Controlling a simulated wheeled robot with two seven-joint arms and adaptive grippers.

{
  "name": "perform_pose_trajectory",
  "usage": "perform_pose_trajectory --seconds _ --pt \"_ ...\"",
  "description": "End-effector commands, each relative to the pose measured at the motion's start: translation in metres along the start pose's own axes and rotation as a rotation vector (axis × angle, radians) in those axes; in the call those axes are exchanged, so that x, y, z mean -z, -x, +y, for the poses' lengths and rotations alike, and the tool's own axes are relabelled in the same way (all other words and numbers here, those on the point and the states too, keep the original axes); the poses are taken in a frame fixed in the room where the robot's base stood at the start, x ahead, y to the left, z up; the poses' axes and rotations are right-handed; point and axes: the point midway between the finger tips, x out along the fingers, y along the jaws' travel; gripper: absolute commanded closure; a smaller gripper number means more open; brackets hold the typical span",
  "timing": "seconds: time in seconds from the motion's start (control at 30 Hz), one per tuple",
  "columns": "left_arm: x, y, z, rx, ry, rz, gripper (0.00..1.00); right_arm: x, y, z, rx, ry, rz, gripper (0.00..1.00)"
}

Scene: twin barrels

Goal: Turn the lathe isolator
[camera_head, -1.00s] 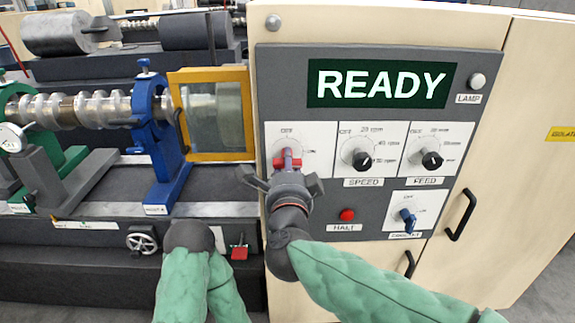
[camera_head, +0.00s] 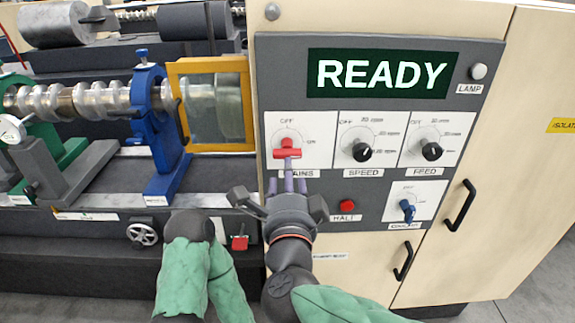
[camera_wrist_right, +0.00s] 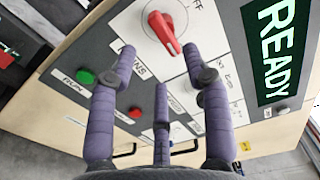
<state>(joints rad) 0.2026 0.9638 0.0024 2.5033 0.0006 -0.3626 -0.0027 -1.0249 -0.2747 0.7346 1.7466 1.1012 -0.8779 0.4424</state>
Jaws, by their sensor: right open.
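The red isolator knob (camera_head: 287,151) sits on a white dial plate marked OFF at the top, with a partly covered MAINS label below. In the head view its bar lies roughly crosswise. The knob also shows at the top of the right wrist view (camera_wrist_right: 166,28), with its handle pointing away from the OFF mark. My right gripper (camera_head: 288,185) is in front of the panel just below the knob. Its purple fingers (camera_wrist_right: 160,95) are spread and empty, apart from the knob. My left gripper is not in view; a green-sleeved link of mine shows low in the head view.
The panel has a READY display (camera_head: 382,73), a SPEED dial (camera_head: 362,152), a FEED dial (camera_head: 432,152), a red HALT button (camera_head: 348,205) and a blue coolant knob (camera_head: 407,210). Black door handles (camera_head: 460,207) stick out at right. A yellow-framed guard (camera_head: 210,105) stands at left.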

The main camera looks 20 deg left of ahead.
Motion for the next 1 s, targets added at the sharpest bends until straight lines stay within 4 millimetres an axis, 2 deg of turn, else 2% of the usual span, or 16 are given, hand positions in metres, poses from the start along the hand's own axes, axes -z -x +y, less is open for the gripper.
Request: perform_pose_trajectory --seconds 0.1,0.2,0.4,0.83,0.93,1.0 --pt "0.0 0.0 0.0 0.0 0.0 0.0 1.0 -0.001 0.019 0.0 0.001 0.001 -0.003 0.51" --pt "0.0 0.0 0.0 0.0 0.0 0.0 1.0 0.0 0.03 0.001 -0.001 0.0 -0.001 0.51" --pt "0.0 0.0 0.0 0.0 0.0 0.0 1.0 0.0 0.037 0.001 -0.002 0.001 0.0 0.51" --pt "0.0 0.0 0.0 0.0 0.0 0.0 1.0 0.001 0.036 0.003 -0.004 0.004 0.001 0.51" --pt "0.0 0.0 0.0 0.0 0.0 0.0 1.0 0.004 0.028 0.014 -0.02 0.042 0.006 0.51" --pt "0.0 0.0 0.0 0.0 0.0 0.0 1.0 0.01 0.014 0.033 -0.045 0.101 0.011 0.51"
